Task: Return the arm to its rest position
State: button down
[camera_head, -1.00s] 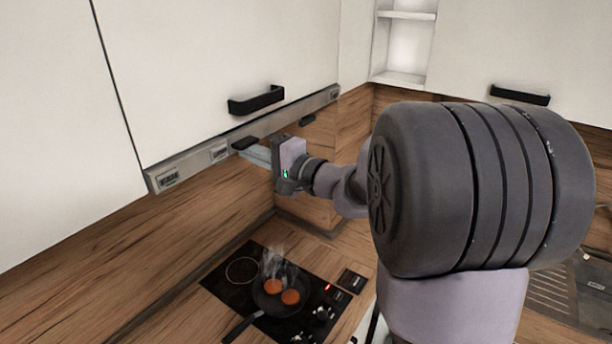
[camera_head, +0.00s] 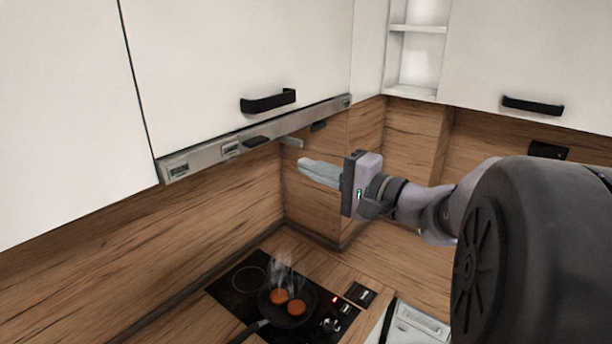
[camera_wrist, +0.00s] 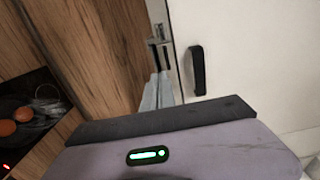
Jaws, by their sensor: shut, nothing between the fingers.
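My gripper (camera_head: 303,166) is in the middle of the head view, in the air in front of the wooden splashback and below the cabinet's grey hood strip (camera_head: 215,152). Its pale fingers are together with nothing between them and point left. A gap shows between the fingertips and the strip. In the wrist view the fingers (camera_wrist: 158,92) show beyond the dark edge of the gripper body. My arm reaches in from the right, and its large dark joint fills the lower right of the head view.
A pan (camera_head: 290,305) with two orange-brown round pieces steams on the black hob (camera_head: 232,293), below and left of my gripper. A red light glows on the hob. White cabinets with black handles (camera_head: 268,101) hang above. An open shelf niche (camera_head: 417,60) is at the back.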

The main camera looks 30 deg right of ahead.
jog(key=s+a+f+n+g+b, duration=0.2)
jog(key=s+a+f+g+b, duration=0.15)
jog(key=a+f, duration=0.3)
jog(key=s+a+f+n+g+y+b, duration=0.1)
jog(key=s+a+f+g+b, duration=0.2)
jog(key=a+f, duration=0.35)
jog(key=s+a+f+n+g+b, duration=0.2)
jog(key=s+a+f+b, duration=0.1)
jog(key=a+f+b, duration=0.3)
jog(key=s+f+n+g+h+b, duration=0.1)
jog(key=s+f+b, duration=0.4)
jog(key=f, duration=0.5)
jog(key=s+f+n+g+h+b, duration=0.1)
jog(key=s+f+n+h+b, duration=0.2)
jog(key=f, duration=0.7)
jog(key=s+h+b, duration=0.2)
jog(key=s+b, duration=0.1)
jog(key=s, duration=0.1)
jog(key=shift+d+f, duration=0.15)
jog(key=shift+f, duration=0.15)
jog(key=shift+s, duration=0.1)
